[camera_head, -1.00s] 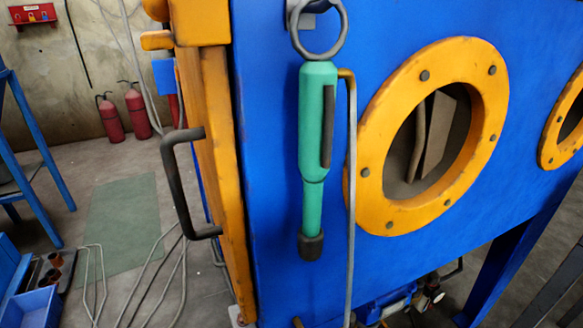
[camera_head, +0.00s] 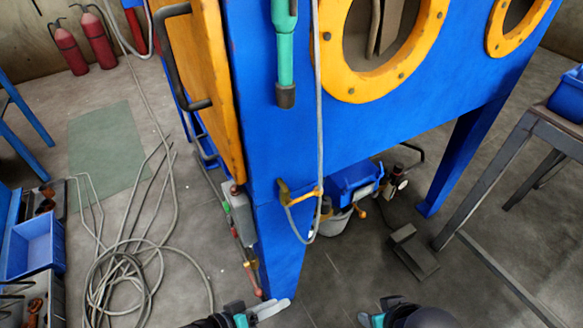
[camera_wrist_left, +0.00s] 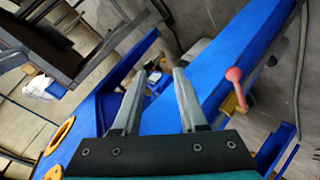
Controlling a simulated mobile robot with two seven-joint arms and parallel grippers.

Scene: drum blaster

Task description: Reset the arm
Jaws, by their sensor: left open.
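My left gripper (camera_head: 268,308) shows at the bottom edge of the head view, low in front of the blue cabinet's leg. In the left wrist view its two grey fingers (camera_wrist_left: 157,80) stand apart with nothing between them. Part of my right arm (camera_head: 405,314), dark with teal, shows at the bottom edge right of the left gripper. Its gripper (camera_head: 368,318) is barely in the picture, so I cannot tell its jaw state. The blue blasting cabinet (camera_head: 400,140) with orange round ports stands in front of me.
A green blaster handle (camera_head: 285,45) hangs on the cabinet. A grey hose (camera_head: 120,265) lies coiled on the floor at left, near blue bins (camera_head: 35,245). A metal-framed table (camera_head: 510,150) stands at right. A blue unit (camera_head: 355,185) sits under the cabinet.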

